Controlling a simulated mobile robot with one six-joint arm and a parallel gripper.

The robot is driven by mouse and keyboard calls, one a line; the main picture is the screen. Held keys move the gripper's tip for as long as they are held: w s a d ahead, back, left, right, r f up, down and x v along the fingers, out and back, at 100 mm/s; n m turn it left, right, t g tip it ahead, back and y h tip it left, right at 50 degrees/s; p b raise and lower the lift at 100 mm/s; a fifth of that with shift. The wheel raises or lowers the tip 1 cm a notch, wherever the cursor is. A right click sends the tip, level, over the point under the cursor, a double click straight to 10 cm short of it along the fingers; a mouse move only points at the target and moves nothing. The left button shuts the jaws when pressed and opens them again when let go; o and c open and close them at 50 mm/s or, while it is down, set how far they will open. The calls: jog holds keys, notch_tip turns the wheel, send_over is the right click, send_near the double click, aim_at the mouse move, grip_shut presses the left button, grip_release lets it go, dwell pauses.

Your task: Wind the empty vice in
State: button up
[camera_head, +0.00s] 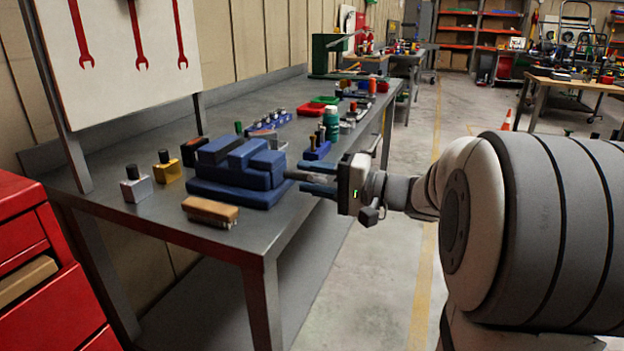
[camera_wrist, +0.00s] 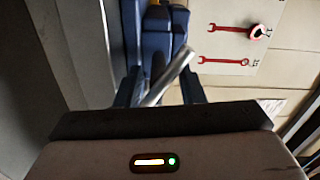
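The blue vice (camera_head: 235,192) sits on the near end of the grey bench, and its jaw blocks stand close together. I cannot clearly see how wide the gap between them is. Its metal handle bar (camera_head: 296,175) sticks out at the right, towards my gripper (camera_head: 312,179). In the wrist view, the vice (camera_wrist: 160,42) is straight ahead and the bar (camera_wrist: 168,76) runs slanted between the two blue fingers of my gripper (camera_wrist: 161,88). The fingers are apart on either side of the bar, and neither clearly presses on it.
A wooden brush (camera_head: 211,211) lies near the bench's front edge.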

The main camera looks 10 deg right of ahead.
jog(key=shift+o, duration=0.4)
jog(key=shift+d, duration=0.1)
jog(key=p+v, duration=0.1)
jog(key=v, duration=0.6)
jog(key=shift+s+d, duration=0.2)
jog(key=shift+f, duration=0.1)
